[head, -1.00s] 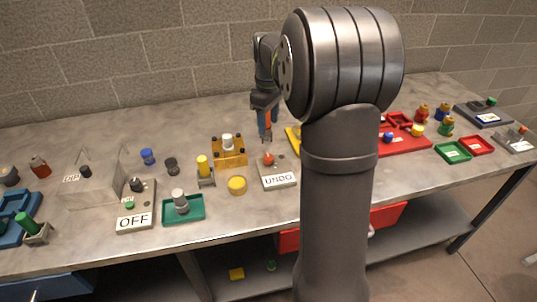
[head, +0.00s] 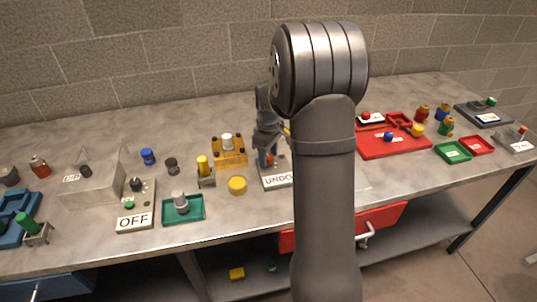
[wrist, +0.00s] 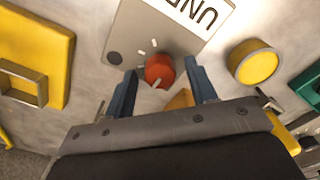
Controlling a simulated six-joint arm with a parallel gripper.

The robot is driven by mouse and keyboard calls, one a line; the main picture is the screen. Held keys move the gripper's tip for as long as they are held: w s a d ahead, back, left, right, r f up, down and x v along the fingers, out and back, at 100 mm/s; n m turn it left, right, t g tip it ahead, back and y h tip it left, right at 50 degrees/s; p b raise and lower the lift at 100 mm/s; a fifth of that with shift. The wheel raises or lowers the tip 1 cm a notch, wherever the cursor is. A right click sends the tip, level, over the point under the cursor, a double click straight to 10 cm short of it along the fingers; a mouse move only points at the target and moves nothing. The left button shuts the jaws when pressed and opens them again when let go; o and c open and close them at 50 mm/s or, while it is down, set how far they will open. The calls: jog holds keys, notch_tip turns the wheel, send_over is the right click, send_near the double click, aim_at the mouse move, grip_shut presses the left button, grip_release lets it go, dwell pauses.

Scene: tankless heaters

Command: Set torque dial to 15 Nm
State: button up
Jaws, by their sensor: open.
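A red knob (wrist: 159,70) with a pale pointer line stands on a grey plate (wrist: 140,28) with several white tick marks and a label that reads UNDO in the head view (head: 278,181). No Nm scale is readable on it, so I cannot tell if it is the torque dial. My gripper (wrist: 161,66) is open, with one blue finger on each side of the knob and a gap to each. In the head view my gripper (head: 265,157) is low over the plate and partly hides the knob.
A yellow round cap (wrist: 254,62) is right of the knob and a yellow block (wrist: 38,40) is left in the wrist view. A clear box (head: 92,180), an OFF plate (head: 136,218) and a green tray (head: 183,210) lie left in the head view; a red tray (head: 390,147) lies right.

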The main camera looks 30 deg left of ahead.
jog(key=c, duration=1)
jog(key=shift+m, duration=0.3)
jog(key=m, duration=0.3)
jog(key=shift+m, duration=0.4)
jog(key=m, duration=0.4)
jog(key=shift+m, duration=0.3)
jog(key=m, duration=0.8)
jog(key=shift+r+m, duration=0.1)
jog(key=shift+m, duration=0.2)
